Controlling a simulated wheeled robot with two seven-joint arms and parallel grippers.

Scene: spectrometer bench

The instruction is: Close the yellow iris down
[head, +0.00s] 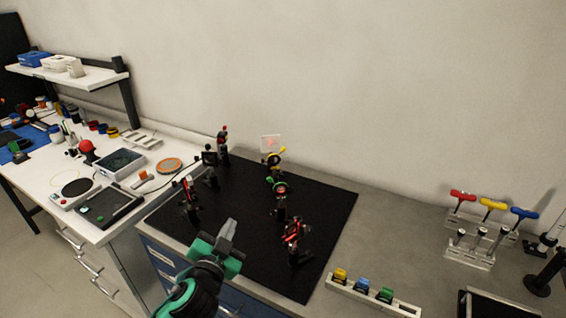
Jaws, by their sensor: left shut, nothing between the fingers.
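The yellow iris (273,159) looks like a small dark ring with a yellow tab, standing on a post toward the back of the black breadboard (325,207). Its opening is too small to read. A green-marked ring mount (280,188) stands in front of it, and a red-marked mount (293,232) stands nearer still. My left gripper (229,230) is shut and empty over the front left part of the breadboard. It is well apart from the yellow iris, nearer to me and to its left. My right gripper is out of view.
More posts with dark mounts (190,199) stand along the breadboard's left side. A pale card (270,142) stands behind the yellow iris. A rack of coloured blocks (364,286) and T-handled tools (492,204) are at right. The breadboard's right strip is clear.

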